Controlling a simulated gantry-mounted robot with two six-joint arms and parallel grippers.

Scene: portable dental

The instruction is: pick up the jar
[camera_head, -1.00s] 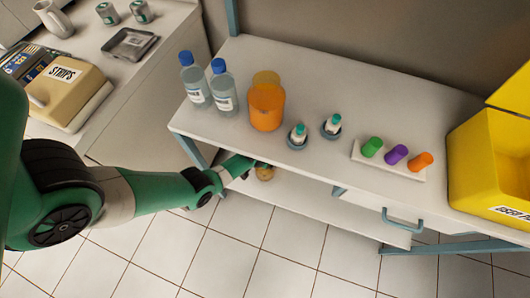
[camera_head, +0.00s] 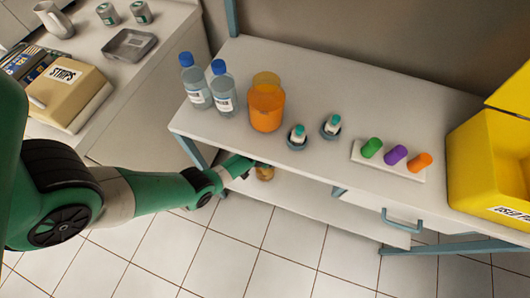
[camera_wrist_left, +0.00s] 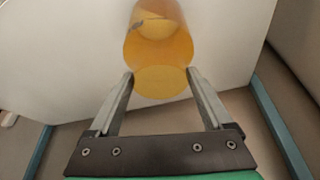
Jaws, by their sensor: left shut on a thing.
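An amber, see-through jar (camera_head: 265,173) shows at the front edge of the lower shelf, partly hidden under the upper top. In the left wrist view the jar (camera_wrist_left: 160,45) stands between the two fingers, with its near round end facing the camera. My left gripper (camera_wrist_left: 160,78) is shut on the jar, one fingertip on each side of it. In the head view my left arm reaches in under the upper top, and the fingertips are mostly hidden there. My right gripper is not in view.
The upper top (camera_head: 330,90) holds an orange container (camera_head: 266,108), two blue-capped bottles (camera_head: 222,95), two small vials in dishes and a white rack (camera_head: 388,160) of coloured caps. A yellow bin (camera_head: 490,150) stands at the right. The lower shelf (camera_head: 315,200) is otherwise clear where visible.

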